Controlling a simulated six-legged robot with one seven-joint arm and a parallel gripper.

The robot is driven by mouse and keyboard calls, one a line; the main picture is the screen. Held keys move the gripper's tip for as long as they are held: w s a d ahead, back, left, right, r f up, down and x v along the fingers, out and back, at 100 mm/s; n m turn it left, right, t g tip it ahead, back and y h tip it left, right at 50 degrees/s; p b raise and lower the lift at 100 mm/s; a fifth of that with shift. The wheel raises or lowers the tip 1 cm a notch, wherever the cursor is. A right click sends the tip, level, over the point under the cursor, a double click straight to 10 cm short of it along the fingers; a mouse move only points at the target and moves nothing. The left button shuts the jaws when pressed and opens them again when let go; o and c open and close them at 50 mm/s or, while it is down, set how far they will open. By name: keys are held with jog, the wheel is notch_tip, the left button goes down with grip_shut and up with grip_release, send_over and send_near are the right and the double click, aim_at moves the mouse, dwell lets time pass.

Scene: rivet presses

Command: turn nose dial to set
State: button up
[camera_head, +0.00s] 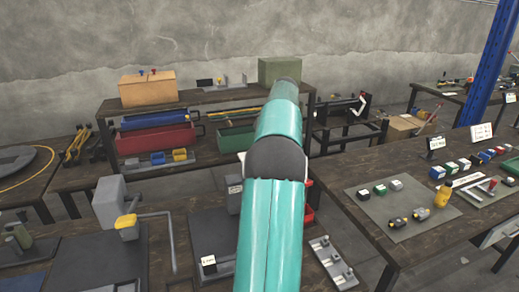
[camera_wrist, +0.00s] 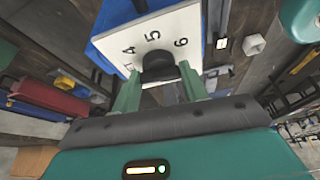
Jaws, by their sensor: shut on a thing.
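The nose dial (camera_wrist: 158,63) is a black knob on a white plate (camera_wrist: 118,46) marked 4, 5 and 6. The plate sits on a blue body in the wrist view. My gripper (camera_wrist: 160,79) has its two green fingers on either side of the knob, shut on it. The fingers hide part of the knob, and I cannot make out a pointer on it. In the head view my teal arm covers the dial and the gripper.
In the head view, a grey press with a yellow part (camera_head: 127,222) and a bent lever stands left of my arm. A grey block with holes (camera_head: 330,262) lies right. A green mat (camera_head: 400,231) with small parts is on the right table. Shelves with bins stand behind.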

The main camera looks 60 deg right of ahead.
jog(key=shift+n, duration=0.6)
jog(key=shift+g, duration=0.3)
jog(key=o, duration=1)
jog(key=shift+v, duration=3.75)
